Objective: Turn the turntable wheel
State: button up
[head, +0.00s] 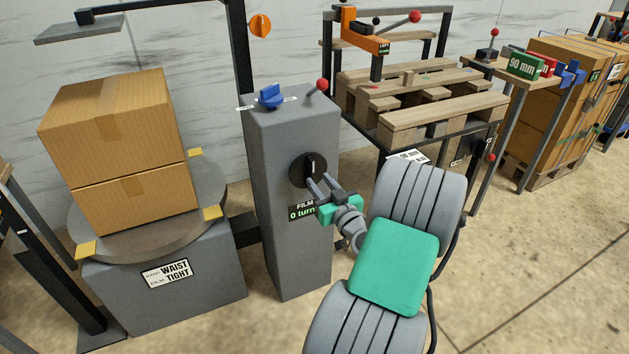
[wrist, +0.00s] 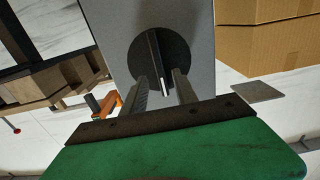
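A round black wheel (head: 308,170) is on the front of the grey column (head: 287,225). In the wrist view the wheel (wrist: 159,56) has a raised bar with a pale end across its middle. My gripper (head: 321,184) is in front of the wheel, at its lower right in the head view. In the wrist view my gripper (wrist: 159,78) is open, with one finger on each side of the bar's lower part and gaps between. The fingers do not visibly touch the bar. The round turntable (head: 75,220) carries two stacked cardboard boxes (head: 125,150).
A blue knob (head: 271,96) and a red-balled lever (head: 321,85) are on top of the column. A "FILM 0 turn" display (head: 303,212) is below the wheel, partly hidden by my gripper. A pallet bench (head: 420,100) stands behind right.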

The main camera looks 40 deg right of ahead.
aim_at(314, 174)
jog(key=x, duration=0.4)
jog(key=shift+w, duration=0.1)
grip_shut()
dwell(0.4)
